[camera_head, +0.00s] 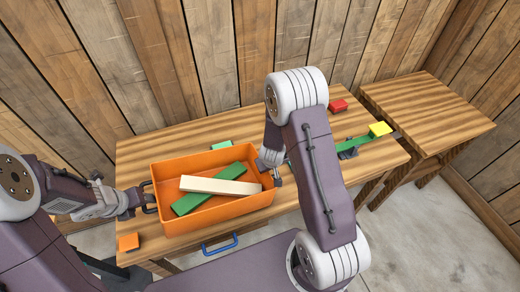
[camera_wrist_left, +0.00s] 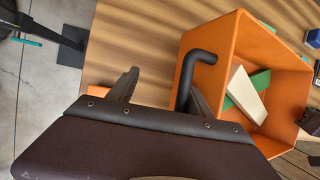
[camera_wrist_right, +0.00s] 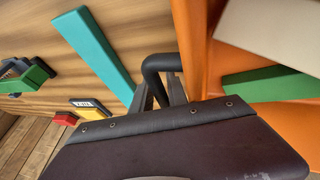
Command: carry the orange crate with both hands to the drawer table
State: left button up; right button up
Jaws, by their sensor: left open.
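The orange crate (camera_head: 215,215) is on the wooden table (camera_head: 330,200), which has a blue drawer handle (camera_head: 220,243) at its front. A green bar (camera_head: 208,194) and a cream bar (camera_head: 215,186) lie in the crate. My left gripper (camera_head: 148,197) is at the crate's left black handle; in the left wrist view its fingers (camera_wrist_left: 163,93) are spread, with the handle (camera_wrist_left: 188,72) beside the right finger. My right gripper (camera_head: 274,178) is at the other end; in the right wrist view its fingers (camera_wrist_right: 160,95) close around the black handle (camera_wrist_right: 155,68).
An orange block (camera_head: 128,242) lies at the front left corner. A teal bar (camera_wrist_right: 95,50) lies beside the crate. A red block (camera_head: 338,105), a yellow block (camera_head: 380,128) and a green piece (camera_head: 351,143) are at the right. A smaller wooden table (camera_head: 425,105) stands at right.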

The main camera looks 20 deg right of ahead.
jog(key=shift+w+d, duration=0.25)
pick_arm(q)
jog(key=shift+d+v, duration=0.2)
jog(key=shift+v, duration=0.7)
jog(key=shift+d+v, duration=0.2)
jog(key=shift+v, duration=0.7)
pick_arm(e)
jog(key=shift+d, duration=0.1)
pick_arm(q)
jog(key=shift+w, duration=0.1)
pick_arm(e)
jog(key=shift+o, duration=0.2)
jog(key=o, duration=0.6)
jog(key=shift+r, duration=0.1)
jog(key=shift+s+r, duration=0.1)
jog(key=shift+r, duration=0.25)
pick_arm(q)
jog(key=shift+d+h, duration=0.1)
jog(key=shift+h, duration=0.2)
pick_arm(e)
jog(key=v, duration=0.5)
jog(key=shift+s+a+r, duration=0.25)
jog(key=shift+a, duration=0.2)
pick_arm(q)
jog(key=shift+c, duration=0.6)
pick_arm(e)
jog(key=shift+s+a+r, duration=0.35)
jog(key=shift+r, duration=0.25)
pick_arm(q)
jog(key=shift+c, duration=0.2)
